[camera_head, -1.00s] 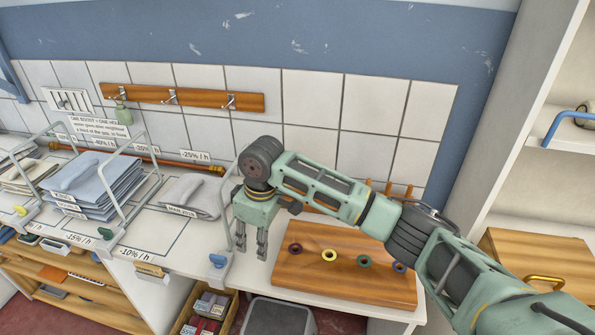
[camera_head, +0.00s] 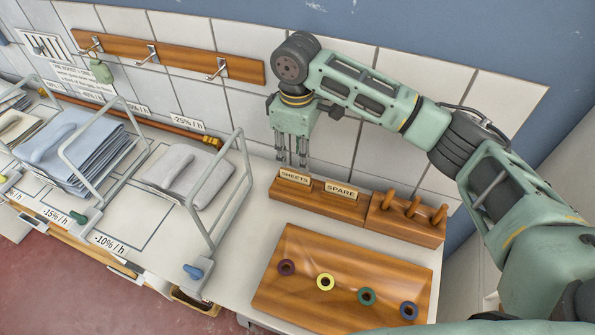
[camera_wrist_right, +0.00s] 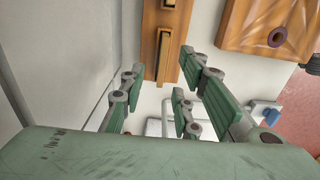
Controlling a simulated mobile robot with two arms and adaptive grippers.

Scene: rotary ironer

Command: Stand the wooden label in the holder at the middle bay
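Two wooden labels stand in slots of a wooden rack (camera_head: 320,202) at the back of the counter: one reads SHEETS (camera_head: 295,177), the other SPARE (camera_head: 341,189). My right gripper (camera_head: 292,163) points down just above and behind the SHEETS label. In the right wrist view its fingers (camera_wrist_right: 163,95) are spread with nothing between them, and the rack (camera_wrist_right: 166,20) lies beyond them. A wire-framed bay with folded blue cloth (camera_head: 75,145) stands between others at the left; I cannot make out a label holder there. My left gripper is not in view.
A wooden board (camera_head: 340,285) with several coloured rings lies in front of the rack. A block with wooden pegs (camera_head: 405,218) stands right of it. The nearest wire frame (camera_head: 240,185) rises left of the gripper. A hook rail (camera_head: 160,50) is on the wall.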

